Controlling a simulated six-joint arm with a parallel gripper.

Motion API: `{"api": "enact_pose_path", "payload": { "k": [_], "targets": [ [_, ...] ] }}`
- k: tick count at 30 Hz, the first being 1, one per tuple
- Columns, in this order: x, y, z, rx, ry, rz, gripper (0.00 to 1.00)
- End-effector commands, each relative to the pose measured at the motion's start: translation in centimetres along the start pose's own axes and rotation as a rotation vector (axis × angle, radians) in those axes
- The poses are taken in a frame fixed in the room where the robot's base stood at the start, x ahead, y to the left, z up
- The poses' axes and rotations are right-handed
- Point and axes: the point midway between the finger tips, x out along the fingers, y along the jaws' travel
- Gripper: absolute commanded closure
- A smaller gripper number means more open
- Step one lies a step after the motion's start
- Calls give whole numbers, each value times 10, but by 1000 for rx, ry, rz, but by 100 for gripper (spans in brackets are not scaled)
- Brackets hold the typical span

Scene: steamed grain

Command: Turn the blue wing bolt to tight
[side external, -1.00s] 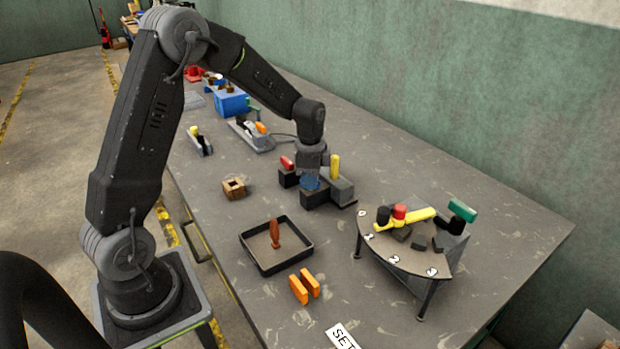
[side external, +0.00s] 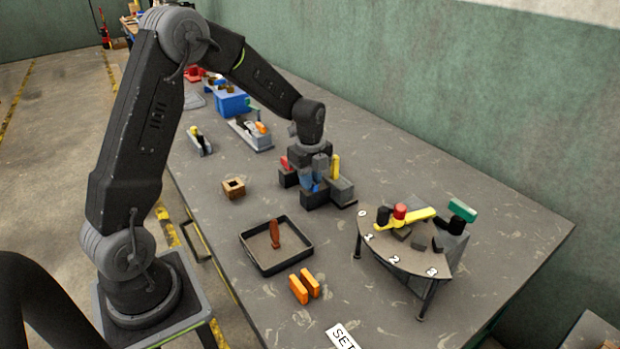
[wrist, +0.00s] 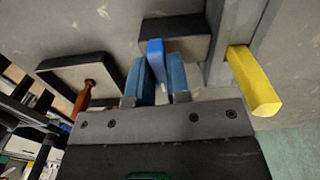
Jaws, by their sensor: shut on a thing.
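The blue wing bolt (wrist: 155,52) stands on a dark block (wrist: 185,27) in the wrist view. My gripper (wrist: 160,72) has its two blue fingers on either side of the bolt's wing and is shut on it. In the side external view my gripper (side external: 315,176) points down over the block group, and only a little of the blue wing bolt (side external: 316,187) shows between the fingers. Which way the wing counts as tight cannot be told from these views.
A yellow wing (side external: 336,167) and a red wing (side external: 285,163) flank my gripper closely. A dark tray (side external: 262,265) holding a brown peg, orange blocks (side external: 304,286) and a numbered dial stand (side external: 400,252) are nearer the camera. A wooden box (side external: 234,188) sits to the left.

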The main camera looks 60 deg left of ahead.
Motion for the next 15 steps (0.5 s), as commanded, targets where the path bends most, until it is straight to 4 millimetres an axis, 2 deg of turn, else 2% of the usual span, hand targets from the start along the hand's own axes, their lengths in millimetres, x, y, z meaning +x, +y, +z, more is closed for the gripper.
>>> {"api": "enact_pose_path", "payload": {
  "k": [15],
  "targets": [
    [-1,-1,0,71,0,-2,100]
  ]
}}
